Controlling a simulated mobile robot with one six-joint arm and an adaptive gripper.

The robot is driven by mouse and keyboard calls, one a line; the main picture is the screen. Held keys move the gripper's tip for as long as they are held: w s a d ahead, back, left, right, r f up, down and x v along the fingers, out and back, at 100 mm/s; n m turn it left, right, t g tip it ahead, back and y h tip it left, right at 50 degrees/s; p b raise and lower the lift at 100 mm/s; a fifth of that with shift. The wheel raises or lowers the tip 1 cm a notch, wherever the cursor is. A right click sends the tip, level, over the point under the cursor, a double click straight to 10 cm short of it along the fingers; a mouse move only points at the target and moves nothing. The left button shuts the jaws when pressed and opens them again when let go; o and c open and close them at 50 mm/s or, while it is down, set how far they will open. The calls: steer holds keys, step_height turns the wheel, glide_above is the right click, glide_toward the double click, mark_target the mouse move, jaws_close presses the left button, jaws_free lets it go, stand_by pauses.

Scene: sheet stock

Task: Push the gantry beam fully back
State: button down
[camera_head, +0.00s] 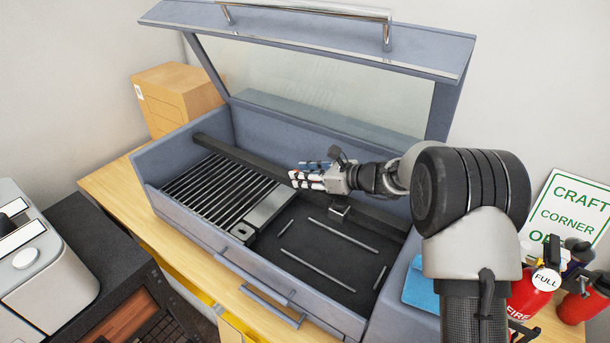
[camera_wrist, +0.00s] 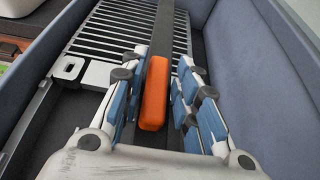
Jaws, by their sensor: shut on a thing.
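The gantry beam (camera_head: 235,153) is a long dark bar across the bed of the blue-grey machine, nearer its back wall. In the wrist view the beam (camera_wrist: 168,30) runs away from me, with a dark strip between it and the blue wall. An orange block (camera_wrist: 156,95) sits at the beam's near part, between my fingers. My gripper (camera_head: 308,176) is over the beam; in the wrist view my gripper (camera_wrist: 160,72) is shut on the orange block. The block is hidden in the head view.
The machine's glazed lid (camera_head: 310,85) stands open above the bed. A slatted grate (camera_head: 218,190) fills the bed's left; thin rods (camera_head: 318,270) lie on the dark floor at right. The front wall (camera_head: 240,275) borders the bed. A cardboard box (camera_head: 176,97) stands behind at left.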

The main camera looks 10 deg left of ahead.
steer(key=shift+w+d+r, duration=0.1)
steer(key=shift+w+d, duration=0.05)
steer(key=shift+w, duration=0.3)
steer(key=w+d+p, duration=0.3)
steer(key=w, duration=0.5)
steer(key=shift+w, duration=0.15)
steer(key=c, duration=1.5)
jaws_free()
